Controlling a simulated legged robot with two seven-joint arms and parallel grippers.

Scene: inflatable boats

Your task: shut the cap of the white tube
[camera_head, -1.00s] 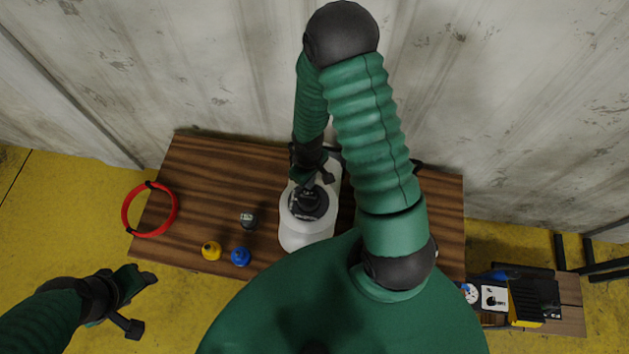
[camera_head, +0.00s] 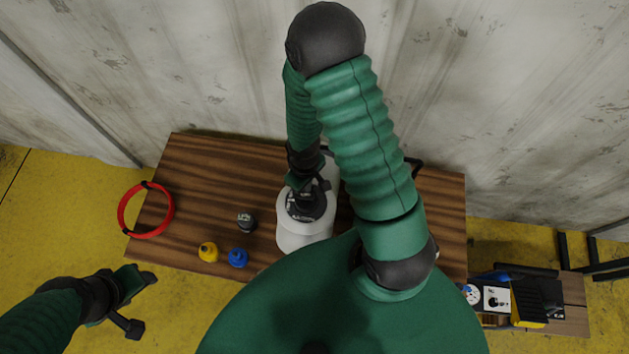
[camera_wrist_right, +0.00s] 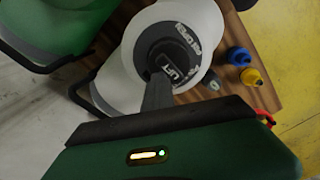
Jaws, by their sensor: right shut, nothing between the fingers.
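The white tube (camera_head: 303,237) stands upright on the wooden table, partly behind my right arm in the head view. In the right wrist view the white tube (camera_wrist_right: 203,22) shows from above, with its dark round cap (camera_wrist_right: 168,55) bearing pale lettering. My right gripper (camera_head: 313,187) is shut and empty, with its fingertips at the cap; the wrist view shows a finger overlapping the cap's edge. Whether it touches or presses the cap I cannot tell. My left gripper (camera_head: 134,301) is at the lower left, away from the table, with its fingers spread apart.
A red ring (camera_head: 146,210) hangs over the left edge. A wall stands close behind. A green container (camera_wrist_right: 45,30) shows in the wrist view.

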